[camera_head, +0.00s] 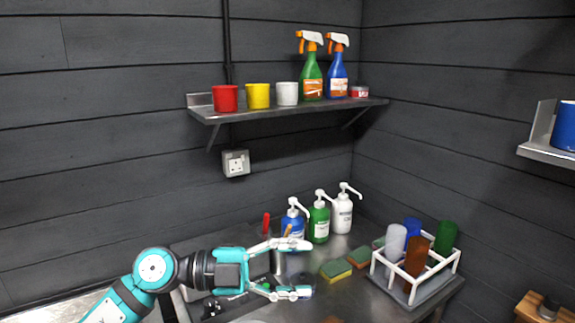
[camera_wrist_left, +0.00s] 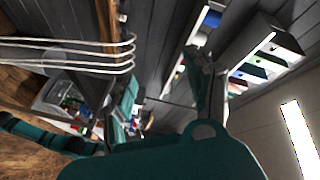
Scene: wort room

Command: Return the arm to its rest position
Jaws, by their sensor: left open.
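My left arm (camera_head: 155,268) comes in from the lower left of the head view, in teal, white and black. Its gripper (camera_head: 302,268) points right over the metal counter (camera_head: 350,300), with its two fingers spread apart. A grey shape shows between and behind the fingers; I cannot tell whether it touches them. In the left wrist view, part of the teal gripper body (camera_wrist_left: 170,155) fills the bottom, with the room tilted behind it. My right gripper is in neither view.
Blue, green (camera_head: 319,218) and white pump bottles stand behind the gripper. Sponges (camera_head: 336,270) and a white rack (camera_head: 378,272) holding coloured glasses are to its right. A wall shelf (camera_head: 290,108) above carries cups and spray bottles. The space between shelf and bottles is clear.

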